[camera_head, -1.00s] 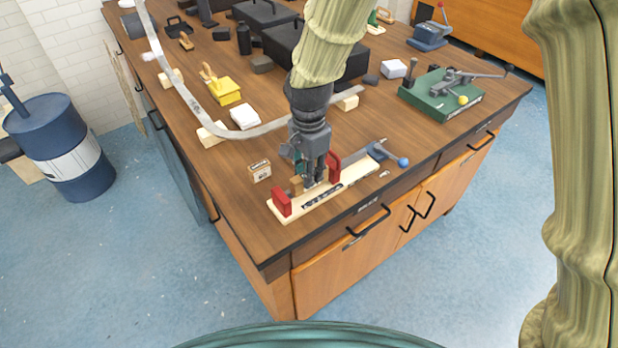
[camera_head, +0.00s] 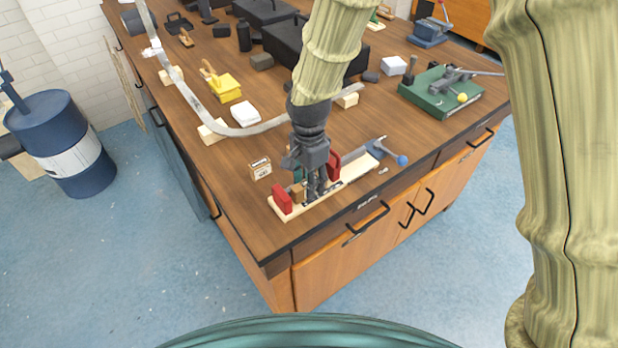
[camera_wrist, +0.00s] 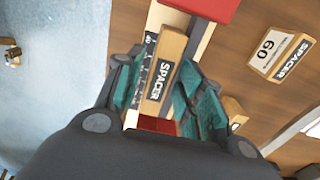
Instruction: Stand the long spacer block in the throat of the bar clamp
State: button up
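The bar clamp lies on a pale wooden board (camera_head: 350,179) near the bench's front corner, with a left red jaw (camera_head: 282,200) and a right red jaw (camera_head: 334,161). A tan wooden block marked SPACER (camera_wrist: 160,85) is between the red jaws, beside the clamp's dark scale. Its tan end (camera_head: 297,190) shows next to the left jaw in the head view. My gripper (camera_head: 317,195) is low over the throat. In the wrist view its teal-padded fingers (camera_wrist: 160,92) straddle the block, with a gap on the scale side. The block's foot is hidden.
Another SPACER block, marked 60 (camera_wrist: 274,52), stands on the bench beside the clamp, also in the head view (camera_head: 260,168). The clamp's blue-ball handle (camera_head: 402,161) is to the right. A curved metal strip (camera_head: 245,131) on wooden blocks lies behind. A green-based fixture (camera_head: 425,97) is farther right.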

jog(key=shift+r, duration=0.15)
notch_tip(320, 180, up, 12)
jog(key=b, duration=0.2)
dwell(0.7)
dwell(1.2)
